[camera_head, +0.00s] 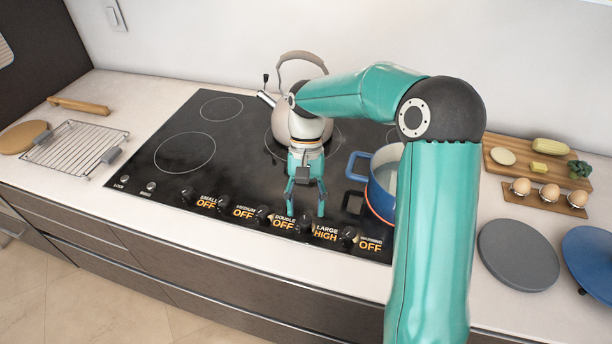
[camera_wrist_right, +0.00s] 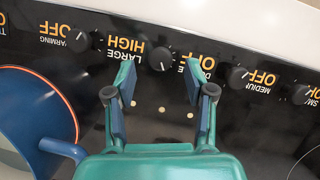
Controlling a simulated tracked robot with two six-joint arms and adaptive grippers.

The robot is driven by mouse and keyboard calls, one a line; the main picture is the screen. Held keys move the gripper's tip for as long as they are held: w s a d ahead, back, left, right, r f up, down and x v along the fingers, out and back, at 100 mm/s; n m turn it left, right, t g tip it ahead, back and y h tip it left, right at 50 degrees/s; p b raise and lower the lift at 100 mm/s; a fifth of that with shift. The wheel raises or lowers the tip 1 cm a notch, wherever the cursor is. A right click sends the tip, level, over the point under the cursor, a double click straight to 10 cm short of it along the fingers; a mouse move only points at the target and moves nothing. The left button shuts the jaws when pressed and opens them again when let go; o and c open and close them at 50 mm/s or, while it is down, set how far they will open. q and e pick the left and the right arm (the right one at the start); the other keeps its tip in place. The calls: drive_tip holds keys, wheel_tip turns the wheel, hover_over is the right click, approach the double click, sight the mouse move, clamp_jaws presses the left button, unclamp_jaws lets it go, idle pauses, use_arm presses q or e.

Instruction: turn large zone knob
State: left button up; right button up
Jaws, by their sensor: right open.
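The large zone knob (camera_head: 305,225) is a small black knob on the cooktop's front strip, with the label LARGE HIGH beside it. It also shows in the right wrist view (camera_wrist_right: 160,59), framed by the gap between my fingertips. My right gripper (camera_head: 304,206) is open and empty, pointing down over the cooktop, just behind this knob. In the right wrist view my two fingers (camera_wrist_right: 160,75) stand apart with nothing between the pads. I see no contact with the knob. My left gripper is not in view.
Similar knobs flank it: the double knob (camera_head: 262,214) and the warming knob (camera_head: 348,237), both labelled OFF. A blue pot (camera_head: 356,172) stands on a glowing orange ring to the right. A kettle (camera_head: 268,98) stands behind my gripper. The cooktop's left part is clear.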

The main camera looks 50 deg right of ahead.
drive_tip(key=v, duration=0.9)
drive_tip(key=shift+r, duration=0.1)
